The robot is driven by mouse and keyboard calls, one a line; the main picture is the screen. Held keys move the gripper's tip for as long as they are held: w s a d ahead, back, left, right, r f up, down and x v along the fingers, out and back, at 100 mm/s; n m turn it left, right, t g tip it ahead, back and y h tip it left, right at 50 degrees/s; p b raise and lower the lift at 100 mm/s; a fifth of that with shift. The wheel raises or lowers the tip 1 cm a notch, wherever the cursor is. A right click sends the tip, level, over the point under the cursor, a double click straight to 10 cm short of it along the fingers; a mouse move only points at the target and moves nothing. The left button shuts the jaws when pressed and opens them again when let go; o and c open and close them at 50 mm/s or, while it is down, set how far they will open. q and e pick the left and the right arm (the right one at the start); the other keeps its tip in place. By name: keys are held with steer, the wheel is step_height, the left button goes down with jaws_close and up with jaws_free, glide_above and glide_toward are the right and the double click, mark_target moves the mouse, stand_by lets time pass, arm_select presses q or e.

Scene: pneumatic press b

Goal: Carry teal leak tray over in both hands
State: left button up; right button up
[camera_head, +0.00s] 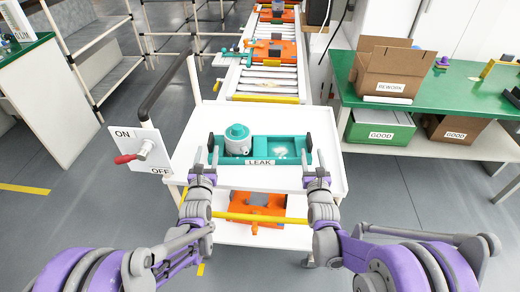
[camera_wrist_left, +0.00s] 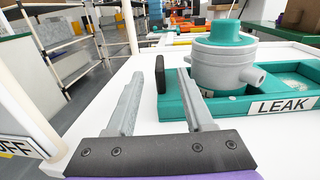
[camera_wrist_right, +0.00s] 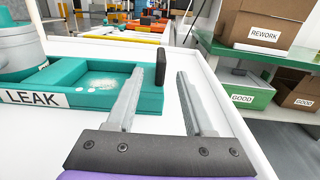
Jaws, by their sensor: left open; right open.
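The teal leak tray (camera_head: 290,142) lies on the white cart top (camera_head: 330,175), its LEAK label facing me. A grey cylinder part with a teal cap (camera_head: 237,138) stands in its left compartment. The right compartment holds a small pale patch. Black upright handles stand at both ends. My left gripper (camera_head: 203,160) is open at the tray's left end; in the left wrist view its fingers (camera_wrist_left: 155,75) point toward the left handle (camera_wrist_left: 160,75). My right gripper (camera_head: 316,160) is open at the right end; in the right wrist view the right handle (camera_wrist_right: 161,65) is near its fingers. Contact cannot be told.
A roller conveyor (camera_head: 268,80) with orange trays runs behind the cart. An ON/OFF panel with a red lever (camera_head: 126,158) stands left. A green bench (camera_head: 440,110) with REWORK and GOOD boxes stands right. An orange part (camera_head: 257,207) sits on the cart's lower shelf.

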mark_target(212, 138)
arm_select(q)
steer(key=w, duration=0.6)
steer(key=shift+w, duration=0.4)
arm_select(e)
steer(key=w, duration=0.6)
steer(key=shift+w, duration=0.4)
arm_select(q)
steer(key=shift+c, duration=0.3)
arm_select(e)
steer(key=shift+c, duration=0.3)
arm_select(q)
jaws_close()
arm_select(e)
jaws_close()
arm_select(q)
steer(key=shift+d, duration=0.25)
arm_select(e)
steer(key=shift+a, duration=0.25)
